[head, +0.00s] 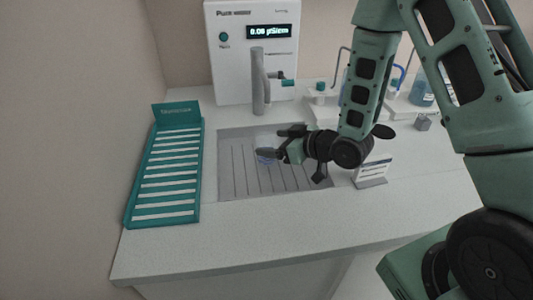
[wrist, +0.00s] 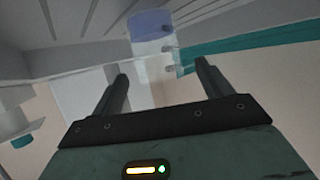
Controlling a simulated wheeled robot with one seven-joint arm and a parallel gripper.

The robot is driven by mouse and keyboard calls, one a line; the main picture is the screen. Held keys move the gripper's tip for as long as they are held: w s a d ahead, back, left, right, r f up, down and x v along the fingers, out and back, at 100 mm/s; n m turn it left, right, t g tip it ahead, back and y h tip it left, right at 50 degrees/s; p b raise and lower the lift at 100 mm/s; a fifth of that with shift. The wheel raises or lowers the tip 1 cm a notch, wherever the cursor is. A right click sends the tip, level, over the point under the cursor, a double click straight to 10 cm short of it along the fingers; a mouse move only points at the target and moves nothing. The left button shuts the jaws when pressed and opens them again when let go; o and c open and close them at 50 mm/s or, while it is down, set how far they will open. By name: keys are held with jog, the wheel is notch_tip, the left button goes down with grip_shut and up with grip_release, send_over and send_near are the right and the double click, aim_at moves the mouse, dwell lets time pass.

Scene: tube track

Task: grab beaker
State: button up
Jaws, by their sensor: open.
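The beaker (head: 266,160) is clear with a bluish base and stands in the grey sink tray (head: 235,185), below the water unit's spout. It is faint against the tray in the head view. In the wrist view the beaker (wrist: 152,47) is ahead of and between the two fingers, with its bluish part at the top of the picture. My gripper (head: 274,142) is open and reaches in from the right, its fingertips at the beaker. In the wrist view the gripper (wrist: 162,80) has a wide empty gap; whether a finger touches the glass cannot be told.
The white water unit (head: 228,60) with its grey spout (head: 259,85) stands behind the tray. A teal rack (head: 129,215) lies left. A small sign (head: 371,172) stands right of the tray, with bottles (head: 422,92) behind. The front counter is clear.

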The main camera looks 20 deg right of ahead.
aim_at(259, 140)
jog(key=p+x, duration=0.1)
jog(key=x, duration=0.4)
jog(key=shift+w+p, duration=0.15)
jog(key=shift+p, duration=0.15)
jog(key=c, duration=1.1)
jog(key=shift+r, duration=0.15)
